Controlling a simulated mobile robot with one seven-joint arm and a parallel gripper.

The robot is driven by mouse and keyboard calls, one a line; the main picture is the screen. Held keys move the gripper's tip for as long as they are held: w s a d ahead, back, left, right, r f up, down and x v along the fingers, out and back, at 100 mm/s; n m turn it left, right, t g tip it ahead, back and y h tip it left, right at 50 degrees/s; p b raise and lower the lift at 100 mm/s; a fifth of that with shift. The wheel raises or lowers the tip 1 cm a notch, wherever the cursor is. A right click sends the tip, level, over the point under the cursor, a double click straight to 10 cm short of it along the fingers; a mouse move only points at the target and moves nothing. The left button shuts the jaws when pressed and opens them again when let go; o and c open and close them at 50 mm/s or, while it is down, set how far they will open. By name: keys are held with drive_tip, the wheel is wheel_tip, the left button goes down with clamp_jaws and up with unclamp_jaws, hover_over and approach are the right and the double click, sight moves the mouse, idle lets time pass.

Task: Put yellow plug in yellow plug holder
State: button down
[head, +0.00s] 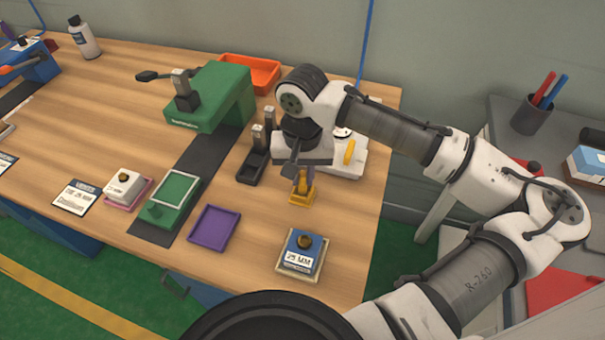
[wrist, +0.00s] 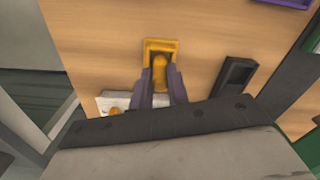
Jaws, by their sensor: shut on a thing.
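The yellow plug (wrist: 160,71) is between the fingers of my gripper (wrist: 161,86), which is shut on it. Plug and holder overlap in both views. I cannot tell how deep the plug sits or whether it only touches. The fingers partly hide the plug.
A white device (head: 345,168) with a yellow part stands behind the holder. A black holder (head: 252,168) is to the left. A blue-topped block (head: 302,252) is in front, a purple tray (head: 214,229) front left. Bare wood lies between them.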

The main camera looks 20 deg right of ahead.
sight(302, 174)
drive_tip(key=shift+f, duration=0.35)
drive_tip(key=shift+f, duration=0.15)
drive_tip(key=c, duration=1.4)
unclamp_jaws()
drive_tip(key=shift+o, duration=0.2)
wheel_tip(302, 174, up, 12)
drive_tip(key=shift+r, duration=0.2)
